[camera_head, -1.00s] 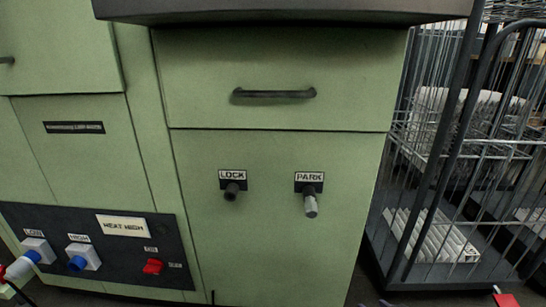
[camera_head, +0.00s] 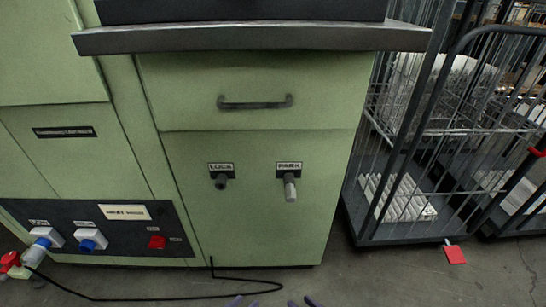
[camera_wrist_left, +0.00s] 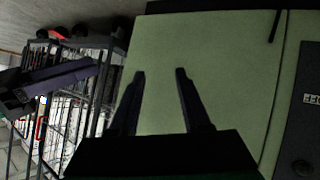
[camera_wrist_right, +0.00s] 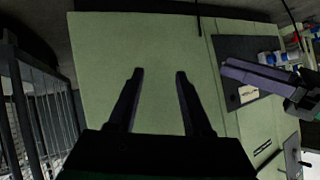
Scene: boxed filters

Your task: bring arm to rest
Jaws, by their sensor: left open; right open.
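My left gripper (camera_head: 244,301) and my right gripper (camera_head: 302,303) show only as purple fingertips at the bottom edge of the head view, side by side and low in front of the green cabinet (camera_head: 262,230). In the left wrist view my left gripper (camera_wrist_left: 160,74) is open, with nothing between its fingers. In the right wrist view my right gripper (camera_wrist_right: 160,73) is also open and empty. Each wrist view shows the other gripper off to one side. Neither gripper visibly touches anything.
The cabinet has a handled drawer (camera_head: 255,104), a LOCK knob (camera_head: 220,182), a PARK knob (camera_head: 290,187) and a dark socket panel (camera_head: 121,239). A black cable (camera_head: 150,299) lies on the floor. A wire cage cart (camera_head: 392,243) stands right. Floor at bottom right is clear.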

